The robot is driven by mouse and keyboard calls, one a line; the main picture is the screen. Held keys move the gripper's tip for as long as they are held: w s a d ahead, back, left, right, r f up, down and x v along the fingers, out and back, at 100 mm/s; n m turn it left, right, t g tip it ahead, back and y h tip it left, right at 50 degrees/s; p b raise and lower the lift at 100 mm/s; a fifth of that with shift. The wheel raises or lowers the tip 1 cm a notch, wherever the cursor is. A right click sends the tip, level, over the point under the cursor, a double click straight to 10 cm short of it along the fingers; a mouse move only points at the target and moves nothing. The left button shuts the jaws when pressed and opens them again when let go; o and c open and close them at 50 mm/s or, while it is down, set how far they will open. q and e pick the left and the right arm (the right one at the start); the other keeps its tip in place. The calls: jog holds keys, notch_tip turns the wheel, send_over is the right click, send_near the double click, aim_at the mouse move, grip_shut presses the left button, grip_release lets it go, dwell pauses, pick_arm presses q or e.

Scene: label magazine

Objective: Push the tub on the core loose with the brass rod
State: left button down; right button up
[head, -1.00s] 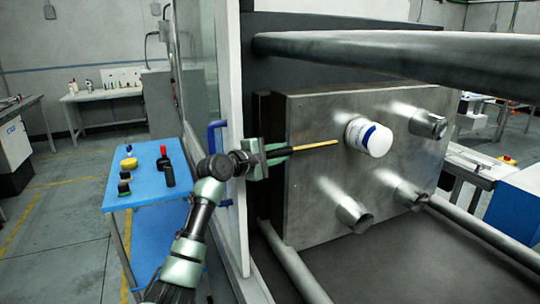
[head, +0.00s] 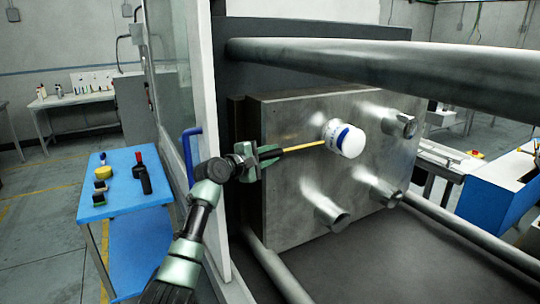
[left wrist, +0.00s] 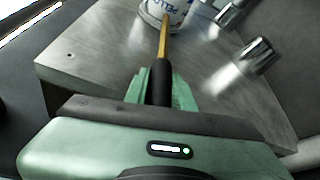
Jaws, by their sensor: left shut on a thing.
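The white tub (head: 344,139) with a blue band sits on the upper left core of the steel mould plate (head: 285,125). It also shows at the top of the left wrist view (left wrist: 165,12), partly cut off. My left gripper (head: 268,158) is shut on the dark handle of the brass rod (head: 306,146). The rod points right, and its tip is at or very near the tub's left side; I cannot tell whether they touch. In the left wrist view the rod (left wrist: 164,42) runs up to the tub. The core under the tub is hidden. My right gripper is not in view.
Bare metal cores (head: 399,124) stick out of the plate. Thick tie bars (head: 330,55) cross above and below. A door frame with a blue handle (head: 190,146) stands left of my arm. A blue table (head: 125,191) holds several small items.

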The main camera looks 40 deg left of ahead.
pick_arm(q)
jog(key=shift+w+d+r+p, duration=0.1)
jog(key=shift+w+d+p, duration=0.1)
jog(key=shift+w, duration=0.35)
jog(key=shift+w+d+r+p, duration=0.1)
jog(key=shift+w+d+p, duration=0.1)
jog(key=shift+w, duration=0.3)
dwell(0.8)
jog(key=shift+s, duration=0.15)
dwell(0.5)
jog(key=shift+s+a+p, duration=0.15)
jog(key=shift+s+a, duration=0.1)
jog(key=shift+s, duration=0.35)
jog(key=shift+s+a+p, duration=0.15)
jog(key=shift+s+a, duration=0.15)
jog(key=shift+s, duration=0.3)
jog(key=shift+s+a+p, duration=0.15)
jog(key=shift+s+a, duration=0.1)
jog(key=shift+s, duration=0.35)
jog(key=shift+s+a+f, duration=0.1)
jog(key=shift+s+a, duration=0.2)
jog(key=shift+s, duration=0.45)
jog(key=shift+s+a+r, duration=0.1)
jog(key=shift+s+a, duration=0.2)
jog(key=shift+s, duration=0.4)
jog(key=shift+s+a+f, duration=0.1)
jog(key=shift+s+a, duration=0.2)
jog(key=shift+s, duration=0.45)
jog(key=shift+d, duration=0.1)
